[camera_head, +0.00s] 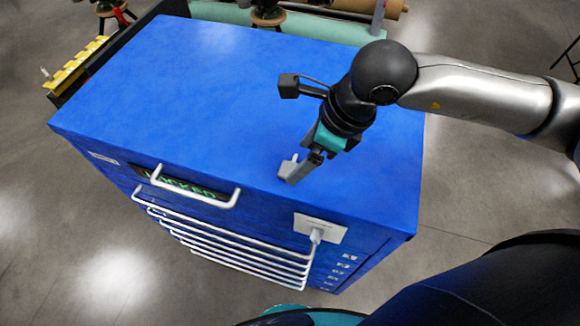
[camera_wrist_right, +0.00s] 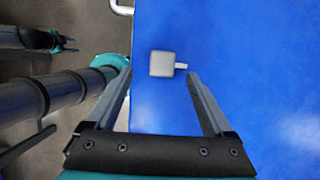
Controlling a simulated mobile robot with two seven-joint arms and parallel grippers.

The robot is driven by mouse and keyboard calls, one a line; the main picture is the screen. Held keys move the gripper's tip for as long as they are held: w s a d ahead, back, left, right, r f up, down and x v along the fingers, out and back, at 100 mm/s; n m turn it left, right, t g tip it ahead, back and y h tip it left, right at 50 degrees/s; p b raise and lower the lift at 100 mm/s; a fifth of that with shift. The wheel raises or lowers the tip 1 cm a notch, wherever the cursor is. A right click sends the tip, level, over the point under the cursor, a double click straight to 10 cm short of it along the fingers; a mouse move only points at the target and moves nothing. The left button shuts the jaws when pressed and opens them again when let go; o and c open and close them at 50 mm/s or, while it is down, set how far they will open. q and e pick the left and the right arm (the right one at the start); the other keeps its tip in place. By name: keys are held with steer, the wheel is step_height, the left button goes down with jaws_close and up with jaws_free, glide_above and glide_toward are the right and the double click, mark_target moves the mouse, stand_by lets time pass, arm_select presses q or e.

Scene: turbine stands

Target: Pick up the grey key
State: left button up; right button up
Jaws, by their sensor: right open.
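The grey key (camera_wrist_right: 161,64) has a squarish head and a short thin shaft pointing right in the right wrist view. It is over the blue top of the cabinet, near its front edge; in the head view it is a small light grey shape (camera_head: 288,165) beside the fingers. My right gripper (camera_head: 300,167) is open and points down above the top. In the right wrist view its fingertips (camera_wrist_right: 159,72) lie either side of the key, with gaps at both sides. Contact with the key cannot be told. A small dark forked shape (camera_wrist_right: 65,43) at far left may be my left gripper.
The blue cabinet (camera_head: 210,85) has white drawer handles (camera_head: 195,190) and a "LOCKED" display (camera_head: 185,187) on its front. A white plate (camera_head: 320,228) with a light knob-like piece is at front right. The cabinet top is otherwise clear. A yellow rack (camera_head: 75,66) stands left.

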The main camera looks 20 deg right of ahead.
mark_target(287, 169)
steer(key=x, duration=0.1)
steer(key=p+x, duration=0.1)
steer(key=x, duration=0.1)
steer(key=shift+w+a+f, duration=0.1)
steer(key=shift+w+a, duration=0.05)
steer(key=shift+w, duration=0.15)
steer(key=shift+w+a+f, duration=0.15)
steer(key=shift+f, duration=0.45)
steer(key=shift+c, duration=0.3)
jaws_close()
stand_by(0.4)
